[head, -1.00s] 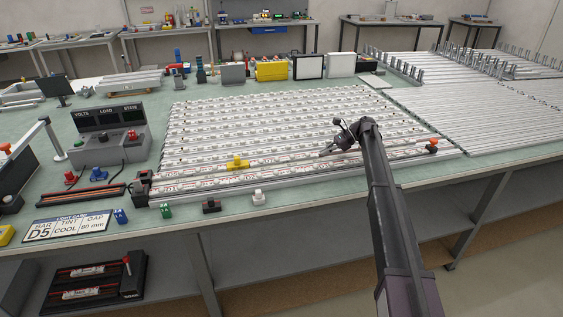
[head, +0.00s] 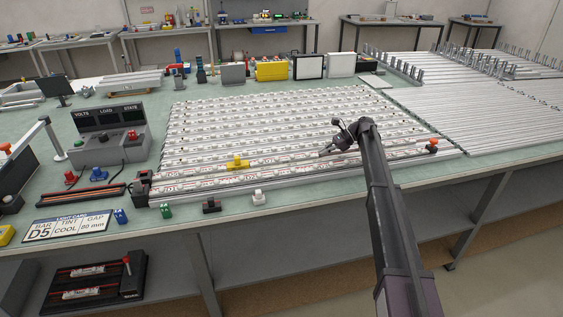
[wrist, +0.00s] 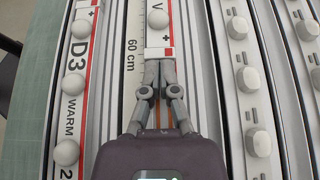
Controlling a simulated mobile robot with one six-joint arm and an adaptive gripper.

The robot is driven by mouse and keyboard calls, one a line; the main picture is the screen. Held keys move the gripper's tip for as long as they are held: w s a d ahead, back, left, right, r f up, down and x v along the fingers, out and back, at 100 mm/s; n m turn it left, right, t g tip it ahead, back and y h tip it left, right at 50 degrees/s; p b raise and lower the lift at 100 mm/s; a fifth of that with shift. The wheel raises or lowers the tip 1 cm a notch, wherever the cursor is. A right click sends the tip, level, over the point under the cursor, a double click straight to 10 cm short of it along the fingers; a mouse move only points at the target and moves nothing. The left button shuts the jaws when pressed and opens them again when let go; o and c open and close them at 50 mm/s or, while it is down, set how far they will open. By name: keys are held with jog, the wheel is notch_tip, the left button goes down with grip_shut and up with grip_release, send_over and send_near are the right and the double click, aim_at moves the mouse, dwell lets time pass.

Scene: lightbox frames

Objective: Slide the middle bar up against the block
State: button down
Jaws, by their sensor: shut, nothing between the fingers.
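My gripper (head: 322,155) is shut and empty, low over the front rows of light bars. In the wrist view my gripper (wrist: 157,68) points along a channel, with its fingertips right at the near end of a white bar (wrist: 158,40). Orange-brown strips show in the channel between the fingers. A yellow block (head: 237,163) sits on the front rows, left of my gripper. A dark end block (head: 142,182) stands at their left end.
A card reads D5, COOL, gap 80 mm (head: 66,227). A control box with displays (head: 108,135) stands at left.

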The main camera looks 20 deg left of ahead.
jog(key=shift+s+a, duration=0.15)
jog(key=shift+a, duration=0.1)
dwell(0.5)
jog(key=shift+r, duration=0.15)
jog(key=shift+w+d+r+p, duration=0.25)
jog(key=shift+d+r+p, duration=0.2)
jog(key=shift+r+p, duration=0.2)
jog(key=shift+w+d+r+p, duration=0.3)
jog(key=shift+d+r+p, duration=0.15)
jog(key=shift+r+p, duration=0.2)
jog(key=shift+w+d+r+p, duration=0.25)
jog(key=shift+d+r+p, duration=0.2)
jog(key=shift+r+p, duration=0.2)
jog(key=shift+f, duration=0.15)
